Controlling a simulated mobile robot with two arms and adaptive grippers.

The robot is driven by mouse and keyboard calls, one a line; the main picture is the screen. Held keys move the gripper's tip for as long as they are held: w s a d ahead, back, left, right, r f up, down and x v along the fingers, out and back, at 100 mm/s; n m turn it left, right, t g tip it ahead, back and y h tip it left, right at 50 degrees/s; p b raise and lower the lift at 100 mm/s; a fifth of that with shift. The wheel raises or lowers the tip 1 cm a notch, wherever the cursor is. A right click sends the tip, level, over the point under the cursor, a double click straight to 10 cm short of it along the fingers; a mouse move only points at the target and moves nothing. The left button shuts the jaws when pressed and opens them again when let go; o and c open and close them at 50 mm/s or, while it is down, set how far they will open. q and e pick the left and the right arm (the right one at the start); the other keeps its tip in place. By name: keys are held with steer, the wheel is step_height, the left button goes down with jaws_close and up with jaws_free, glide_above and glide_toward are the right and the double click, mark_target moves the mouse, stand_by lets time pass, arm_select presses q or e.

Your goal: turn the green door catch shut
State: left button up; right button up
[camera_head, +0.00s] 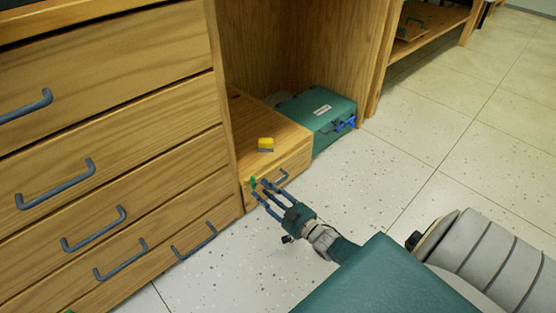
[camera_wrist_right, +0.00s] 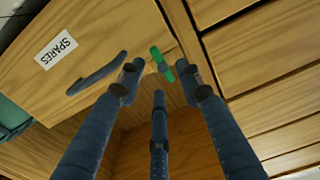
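The green door catch (camera_head: 253,182) is a small piece at the left front corner of a low wooden cabinet (camera_head: 257,120) on the floor. In the right wrist view the green catch (camera_wrist_right: 161,59) shows by the edge of the door front, with more green beside the right-hand fingertip. My right gripper (camera_head: 266,187) is open, its fingers spread and empty, close in front of the catch; it also shows in the right wrist view (camera_wrist_right: 158,84). I cannot tell whether a finger touches the catch. My left gripper is not in view.
A blue-grey handle (camera_wrist_right: 97,73) and a "SPARES" label (camera_wrist_right: 56,49) are on the door. A yellow object (camera_head: 265,143) lies on the cabinet. A teal case (camera_head: 318,112) stands behind it.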

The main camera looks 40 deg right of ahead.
steer(key=s, duration=0.8)
steer(key=shift+s+d, duration=0.35)
steer(key=shift+s, duration=0.05)
